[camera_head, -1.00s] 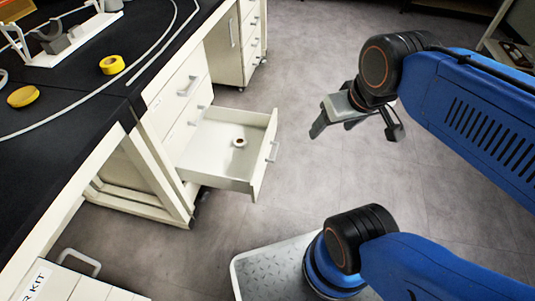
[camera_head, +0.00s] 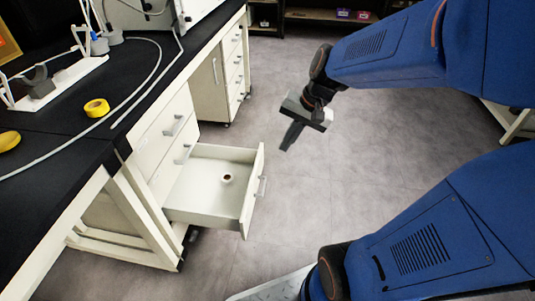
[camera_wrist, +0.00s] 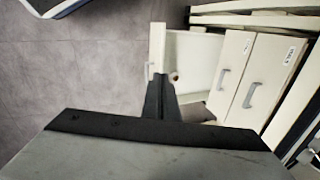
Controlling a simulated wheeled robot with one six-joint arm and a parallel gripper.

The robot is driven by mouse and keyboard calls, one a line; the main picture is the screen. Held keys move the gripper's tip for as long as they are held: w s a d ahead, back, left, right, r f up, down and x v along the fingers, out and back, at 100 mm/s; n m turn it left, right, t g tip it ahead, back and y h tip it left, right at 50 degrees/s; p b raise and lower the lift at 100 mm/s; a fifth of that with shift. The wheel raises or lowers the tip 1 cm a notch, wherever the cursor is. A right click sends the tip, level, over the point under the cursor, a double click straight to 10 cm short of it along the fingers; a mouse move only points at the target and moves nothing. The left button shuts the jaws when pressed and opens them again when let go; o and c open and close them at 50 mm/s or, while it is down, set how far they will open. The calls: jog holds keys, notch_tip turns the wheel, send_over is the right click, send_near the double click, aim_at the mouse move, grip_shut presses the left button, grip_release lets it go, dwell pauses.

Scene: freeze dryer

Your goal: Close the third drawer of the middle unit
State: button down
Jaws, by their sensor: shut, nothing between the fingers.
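The open drawer (camera_head: 205,207) is white and sticks out from the middle unit (camera_head: 165,135), below two shut drawers with grey handles. Its front panel (camera_head: 252,190) faces right and carries a grey handle (camera_head: 262,186). A small white round item with a dark centre (camera_head: 227,178) lies inside. My gripper (camera_head: 285,148) is shut and empty, in the air to the right of and beyond the drawer front, apart from it in the head view. In the wrist view my gripper's fingers (camera_wrist: 160,80) overlap the view of the open drawer (camera_wrist: 195,60); contact cannot be told.
A black bench top (camera_head: 60,140) above the unit holds a yellow tape roll (camera_head: 96,107), a white stand (camera_head: 60,85) and a pale tube. Another white cabinet (camera_head: 222,75) stands farther back. Grey floor (camera_head: 310,200) to the right is clear.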

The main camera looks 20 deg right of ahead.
jog(key=w+d+f+m+y, duration=0.2)
jog(key=w+d+f+m, duration=0.1)
jog(key=w+f+m, duration=0.4)
jog(key=w+d+f+m+y, duration=0.2)
jog(key=w+d+f, duration=0.15)
jog(key=w, duration=0.45)
jog(key=w+d+f+m+t, duration=0.1)
jog(key=w+d+f+m, duration=0.3)
jog(key=f, duration=0.4)
jog(key=w+d+f+m+t, duration=0.2)
jog(key=w+d+f+m, duration=0.2)
jog(key=f, duration=0.3)
jog(key=a+r+x, duration=0.2)
jog(key=x, duration=1)
jog(key=shift+w+a+f+y, duration=0.2)
jog(key=shift+w+f+y, duration=0.1)
jog(key=shift+w, duration=0.05)
